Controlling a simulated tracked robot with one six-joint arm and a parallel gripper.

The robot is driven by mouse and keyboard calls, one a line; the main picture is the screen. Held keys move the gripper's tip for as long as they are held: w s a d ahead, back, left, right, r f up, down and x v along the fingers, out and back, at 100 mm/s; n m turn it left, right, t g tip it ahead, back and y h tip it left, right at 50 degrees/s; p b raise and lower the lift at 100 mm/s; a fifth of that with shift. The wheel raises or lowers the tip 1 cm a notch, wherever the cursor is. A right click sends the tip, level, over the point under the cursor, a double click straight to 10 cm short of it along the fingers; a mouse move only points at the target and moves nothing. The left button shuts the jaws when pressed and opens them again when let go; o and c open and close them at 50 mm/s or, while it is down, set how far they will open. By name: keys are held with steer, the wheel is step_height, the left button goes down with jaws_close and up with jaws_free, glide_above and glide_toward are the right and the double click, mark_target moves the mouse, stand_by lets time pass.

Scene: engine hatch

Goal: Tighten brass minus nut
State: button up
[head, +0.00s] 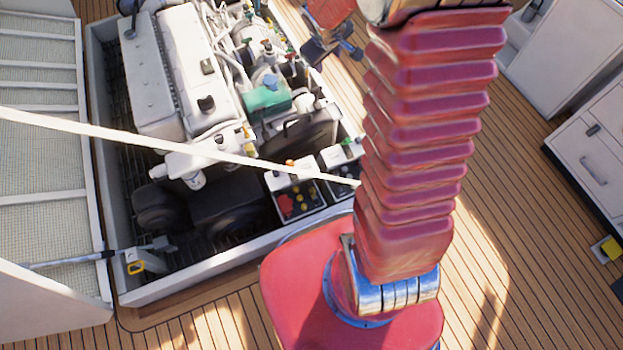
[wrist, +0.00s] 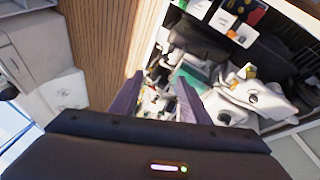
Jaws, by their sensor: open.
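I cannot make out the brass minus nut for certain in either view. In the head view, a black-and-white box (head: 283,183) with red and yellow knobs sits at the front right of the open hatch. A second similar box (head: 331,158) with a green cap stands beside it, partly behind my arm. One such box (wrist: 236,22) shows at the top of the wrist view, with small yellow knobs. My gripper (head: 335,50) is above the hatch's far right side, away from the boxes. In the wrist view, my gripper (wrist: 157,98) is open and empty, fingers apart over engine parts.
The white engine (head: 178,75) and a green part (head: 266,97) fill the hatch. A pale bar (head: 180,143) crosses the head view in front of it. Raised hatch panels (head: 50,170) stand at left. White cabinets (head: 590,155) stand at right. Wooden deck (head: 510,190) between is clear.

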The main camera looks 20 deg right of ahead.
steer(key=w+d+f+n, duration=0.1)
steer(key=w+d+f, duration=0.1)
steer(key=f, duration=0.5)
steer(key=w+d+f+n, duration=0.1)
steer(key=w+d+f, duration=0.1)
steer(key=f, duration=0.6)
steer(key=n+g+y, duration=0.1)
steer(key=n+y, duration=0.3)
steer(key=y, duration=0.2)
glide_above(313, 190)
steer(key=s+d, duration=0.4)
step_height(313, 190, down, 39)
steer(key=shift+s, duration=0.15)
steer(key=shift+s+x, duration=0.1)
steer(key=shift+x, duration=3.3)
steer(key=shift+s+x, duration=0.15)
steer(key=shift+x, duration=3.3)
steer(key=shift+c, duration=0.5)
steer(key=shift+a, duration=0.1)
steer(key=c, duration=1)
